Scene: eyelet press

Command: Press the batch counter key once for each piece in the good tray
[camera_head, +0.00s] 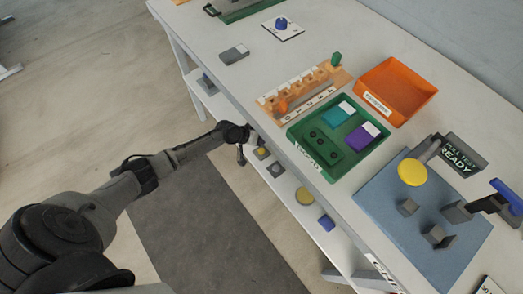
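A green tray (296,134) with a white label, too small to read surely, sits mid-table. In it are a teal piece with a white end (338,113), a purple piece with a white end (360,138) and a dark green block with dark round spots (322,146). I cannot surely identify the batch counter key; a small grey box with a pale part (234,54) and a blue knob on a white plate (282,24) stand farther back. My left gripper (242,154) is beside the table's near edge, apart from the tray; its finger opening is unclear. My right gripper is not in view.
An orange tray (427,92) and a tan slotted rack (283,99) adjoin the green tray. At right, a blue mat (440,266) carries fixtures under a yellow disc (412,172), by a "PULL TEST READY" display (465,155). A lower shelf (291,204) holds small items.

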